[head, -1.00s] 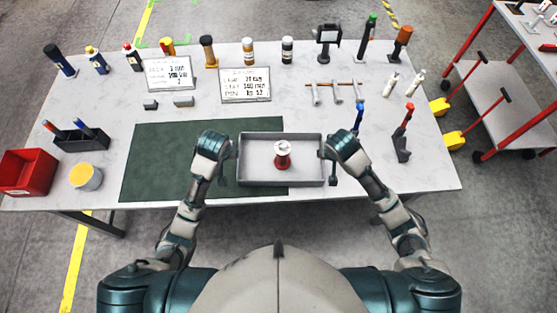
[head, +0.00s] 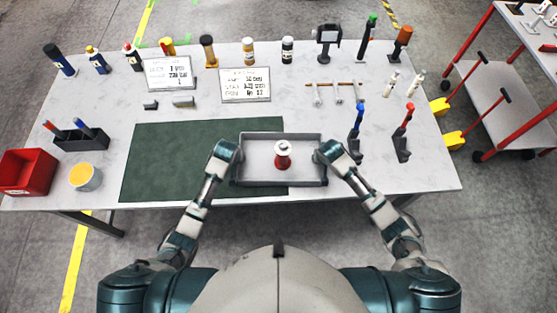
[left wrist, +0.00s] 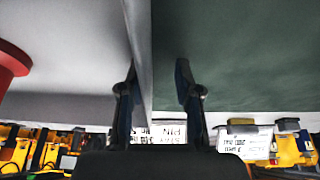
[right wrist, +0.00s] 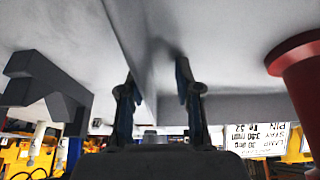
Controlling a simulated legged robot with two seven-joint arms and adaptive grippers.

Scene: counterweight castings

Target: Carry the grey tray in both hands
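The grey tray (head: 303,172) rests on the table, its left part over the green mat. A red-and-white piece (head: 283,155) stands upright in it. My left gripper (head: 234,163) is at the tray's left side; in the left wrist view its spread fingers (left wrist: 158,78) straddle the tray wall (left wrist: 141,50), with a gap on the mat side. My right gripper (head: 324,161) is at the right side; in the right wrist view its spread fingers (right wrist: 157,80) straddle the wall (right wrist: 132,40), with room beside it. The fingertips are hidden in the head view.
The green mat (head: 160,165) lies left of the tray. Two dark stands (head: 402,148) with blue and red tools are to the right. A red bin (head: 28,172), a yellow-topped tub (head: 85,177) and a tool holder (head: 80,138) are far left. Bottles and two sign boards (head: 245,85) stand behind.

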